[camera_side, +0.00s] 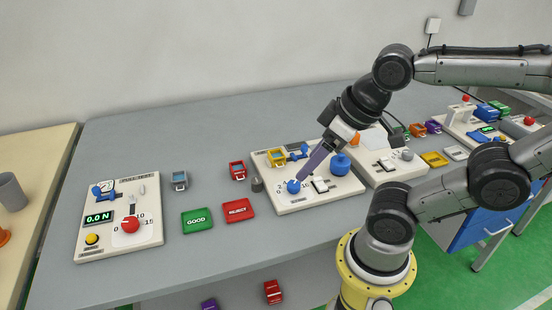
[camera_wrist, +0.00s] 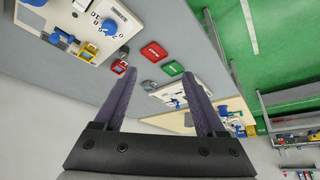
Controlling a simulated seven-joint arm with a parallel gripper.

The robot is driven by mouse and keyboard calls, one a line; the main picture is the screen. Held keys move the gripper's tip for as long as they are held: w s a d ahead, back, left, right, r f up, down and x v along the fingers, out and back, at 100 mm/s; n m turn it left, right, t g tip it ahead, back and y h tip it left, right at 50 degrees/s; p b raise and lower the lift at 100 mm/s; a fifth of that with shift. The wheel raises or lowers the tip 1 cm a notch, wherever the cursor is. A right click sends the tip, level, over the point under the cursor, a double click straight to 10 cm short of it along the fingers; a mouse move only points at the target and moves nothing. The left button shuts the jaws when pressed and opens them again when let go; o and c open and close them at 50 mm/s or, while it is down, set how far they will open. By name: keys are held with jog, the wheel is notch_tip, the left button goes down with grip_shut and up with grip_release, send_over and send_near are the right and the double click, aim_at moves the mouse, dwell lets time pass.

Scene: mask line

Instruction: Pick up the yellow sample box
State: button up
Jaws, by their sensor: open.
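The yellow sample box (camera_side: 276,157) is a small open-looking box at the back left corner of the middle white panel (camera_side: 292,200), beside a blue clamp-like part (camera_side: 300,153). In the wrist view the yellow box (camera_wrist: 89,50) shows at upper left, left of my left finger and outside the gap between the fingers. My gripper (camera_side: 304,172) hangs tilted over the middle panel, to the right of the box in the side view. Its long purple fingers are apart and empty in the wrist view (camera_wrist: 158,85). I cannot tell its exact height above the panel.
Blue knobs (camera_side: 340,164) rise from the middle panel. A red box (camera_side: 238,170), a grey-blue box (camera_side: 180,180), a green GOOD tray (camera_side: 197,220) and a red REJECT tray (camera_side: 238,210) lie to the left. A gauge panel (camera_side: 122,216) stands further left. The bench behind is mostly clear.

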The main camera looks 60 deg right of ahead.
jog(key=shift+o, duration=1)
jog(key=w+d+r+m, duration=0.1)
jog(key=w+r+m, duration=0.1)
jog(key=w+r, duration=0.25)
jog(key=m+g, duration=0.6)
jog(key=m, duration=0.1)
send_over(276, 154)
notch_tip(276, 154, down, 10)
jog(key=f, duration=0.7)
jog(key=shift+s, duration=0.2)
jog(key=shift+w+d+f, duration=0.1)
jog(key=shift+w+f, duration=0.05)
jog(key=shift+f, duration=2.95)
grip_shut()
